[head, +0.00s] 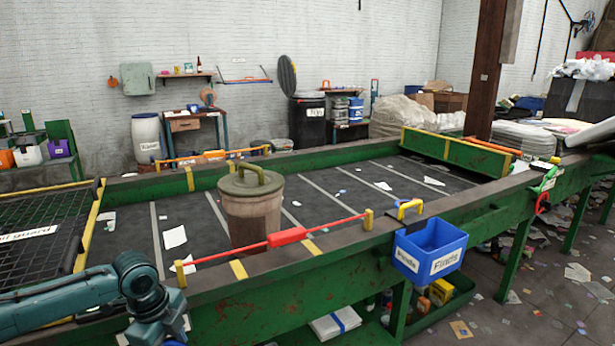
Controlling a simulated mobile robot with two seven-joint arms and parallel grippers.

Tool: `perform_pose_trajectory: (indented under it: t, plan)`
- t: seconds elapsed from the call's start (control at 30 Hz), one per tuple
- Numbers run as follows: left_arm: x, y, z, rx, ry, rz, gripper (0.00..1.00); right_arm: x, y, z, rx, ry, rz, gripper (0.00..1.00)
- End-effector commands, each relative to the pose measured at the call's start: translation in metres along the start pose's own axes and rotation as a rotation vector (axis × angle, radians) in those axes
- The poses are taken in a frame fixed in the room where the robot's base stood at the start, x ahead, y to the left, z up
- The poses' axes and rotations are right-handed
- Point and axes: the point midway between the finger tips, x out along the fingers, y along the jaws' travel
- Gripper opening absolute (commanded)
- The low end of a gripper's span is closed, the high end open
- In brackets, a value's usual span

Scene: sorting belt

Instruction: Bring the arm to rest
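My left arm (90,296) comes in from the left at the lower left corner, in front of the sorting belt's near rail. It bends down at a joint and leaves through the bottom edge, so its gripper is out of the picture. My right arm and its gripper are not in view. A lidded bin (252,212) with an olive handle stands upright on the dark belt (340,190), apart from my arm.
A red-handled bar (287,236) runs along the near rail. A blue bin (430,248) hangs on the belt's front. A mesh guard (45,235) covers the belt's left end. Paper scraps lie on the belt and floor.

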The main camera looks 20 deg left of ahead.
Motion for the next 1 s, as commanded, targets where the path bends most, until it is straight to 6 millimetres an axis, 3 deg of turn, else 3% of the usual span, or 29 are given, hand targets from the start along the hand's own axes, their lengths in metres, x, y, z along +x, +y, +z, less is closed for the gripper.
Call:
perform_pose_trajectory:
  t: [0.03, 0.1, 0.2, 0.33, 0.5, 0.6, 0.8, 1.0]
  plan:
    - [0.033, 0.012, -0.024, -0.056, 0.057, -0.024, 0.37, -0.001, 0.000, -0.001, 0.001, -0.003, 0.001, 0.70]
    - [0.068, 0.025, -0.054, -0.145, 0.122, -0.077, 0.37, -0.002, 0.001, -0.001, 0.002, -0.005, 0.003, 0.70]
    - [0.106, 0.046, -0.098, -0.289, 0.228, -0.148, 0.37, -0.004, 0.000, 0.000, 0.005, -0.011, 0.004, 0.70]
    - [0.135, 0.079, -0.156, -0.499, 0.378, -0.227, 0.37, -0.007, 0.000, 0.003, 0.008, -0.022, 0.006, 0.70]
    - [0.139, 0.117, -0.221, -0.789, 0.570, -0.317, 0.37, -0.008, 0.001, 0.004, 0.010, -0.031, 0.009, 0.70]
    - [0.131, 0.131, -0.245, -0.930, 0.657, -0.361, 0.37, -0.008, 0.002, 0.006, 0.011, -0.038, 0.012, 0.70]
    - [0.117, 0.142, -0.267, -1.079, 0.750, -0.413, 0.37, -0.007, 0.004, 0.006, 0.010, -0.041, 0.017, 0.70]
    - [0.116, 0.143, -0.269, -1.092, 0.759, -0.419, 0.37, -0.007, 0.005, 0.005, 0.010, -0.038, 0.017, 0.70]
